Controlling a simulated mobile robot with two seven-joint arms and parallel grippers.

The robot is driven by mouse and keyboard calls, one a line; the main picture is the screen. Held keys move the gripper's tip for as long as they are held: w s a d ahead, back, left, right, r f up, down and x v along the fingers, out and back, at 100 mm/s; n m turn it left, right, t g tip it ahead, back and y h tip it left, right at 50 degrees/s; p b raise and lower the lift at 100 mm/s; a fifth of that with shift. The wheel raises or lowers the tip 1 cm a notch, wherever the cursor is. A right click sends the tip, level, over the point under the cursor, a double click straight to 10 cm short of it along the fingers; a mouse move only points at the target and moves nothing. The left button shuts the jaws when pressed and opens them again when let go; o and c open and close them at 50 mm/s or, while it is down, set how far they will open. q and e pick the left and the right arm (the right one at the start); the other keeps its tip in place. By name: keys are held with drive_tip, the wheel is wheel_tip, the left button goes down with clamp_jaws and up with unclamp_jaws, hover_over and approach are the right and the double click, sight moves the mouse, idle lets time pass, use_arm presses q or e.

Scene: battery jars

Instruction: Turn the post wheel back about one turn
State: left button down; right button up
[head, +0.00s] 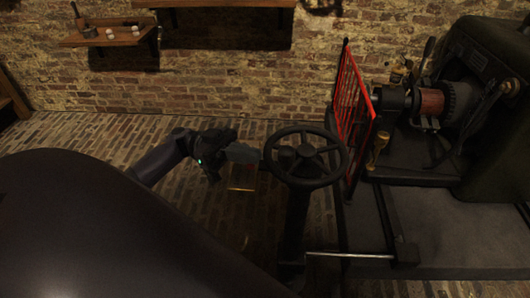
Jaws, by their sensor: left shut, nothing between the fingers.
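The post wheel (334,148) is a dark spoked handwheel on top of a dark upright post (295,222), in the middle of the head view. My left gripper (256,155) is at the wheel's left side, level with the hub. Its fingers are shut with nothing between them, and the tips lie close to the left rim. I cannot tell whether they touch it. My right gripper is not in view.
A red mesh guard (350,105) stands right of the wheel, in front of a large dark machine (487,65). A metal rod (345,255) runs right from the post's foot. A wooden shelf (105,38) hangs on the brick wall. Brick floor left of the post is open.

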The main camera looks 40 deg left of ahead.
sight(266, 158)
use_arm(q)
drive_tip(key=x, duration=0.4)
drive_tip(key=shift+d, duration=0.15)
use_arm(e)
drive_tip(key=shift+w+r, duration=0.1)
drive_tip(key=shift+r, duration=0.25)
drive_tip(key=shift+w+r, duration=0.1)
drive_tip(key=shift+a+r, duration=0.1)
